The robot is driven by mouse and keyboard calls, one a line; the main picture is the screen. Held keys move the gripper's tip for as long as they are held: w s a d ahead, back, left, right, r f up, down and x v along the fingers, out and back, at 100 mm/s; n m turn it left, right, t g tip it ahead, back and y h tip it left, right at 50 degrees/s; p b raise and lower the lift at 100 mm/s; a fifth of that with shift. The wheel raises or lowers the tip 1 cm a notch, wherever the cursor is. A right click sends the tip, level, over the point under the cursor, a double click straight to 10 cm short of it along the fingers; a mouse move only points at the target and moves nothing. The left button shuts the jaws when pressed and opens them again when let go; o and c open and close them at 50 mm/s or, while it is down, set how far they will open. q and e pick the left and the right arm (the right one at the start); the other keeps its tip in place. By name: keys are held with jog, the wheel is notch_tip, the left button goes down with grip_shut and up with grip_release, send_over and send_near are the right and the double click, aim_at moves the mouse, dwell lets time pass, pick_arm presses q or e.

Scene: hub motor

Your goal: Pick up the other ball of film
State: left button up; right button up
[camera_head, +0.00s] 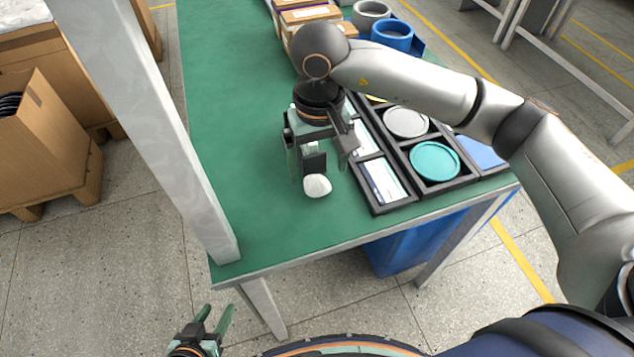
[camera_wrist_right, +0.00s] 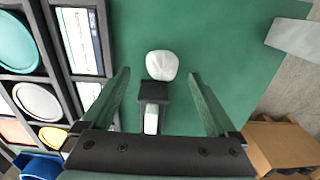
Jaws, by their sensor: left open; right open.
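A small white ball of film (camera_head: 317,186) lies on the green table, left of the black tray. It also shows in the right wrist view (camera_wrist_right: 161,65), near the top middle. My right gripper (camera_head: 320,163) is open above the table, close to the ball. In its wrist view, the ball is between and slightly beyond the two green fingertips (camera_wrist_right: 159,76), with no finger visibly touching it. A dark block with a pale strip (camera_wrist_right: 153,93) shows between the fingers; I cannot tell what it is. My left gripper (camera_head: 217,309) is open and empty, low in front of the table.
A black compartment tray (camera_head: 379,208) holds a teal disc (camera_head: 434,160), a grey disc (camera_head: 405,122) and white labelled items. Boxes (camera_head: 304,14) and blue and grey cups (camera_head: 392,35) stand at the back. A pale post (camera_head: 150,130) rises at the table's left. The green surface left of the ball is clear.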

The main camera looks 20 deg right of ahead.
aim_at(317, 178)
notch_tip(317, 178, down, 4)
jog(key=shift+a+f, duration=0.15)
jog(key=shift+f, duration=0.1)
jog(key=shift+c, duration=0.2)
jog(key=c, duration=1.4)
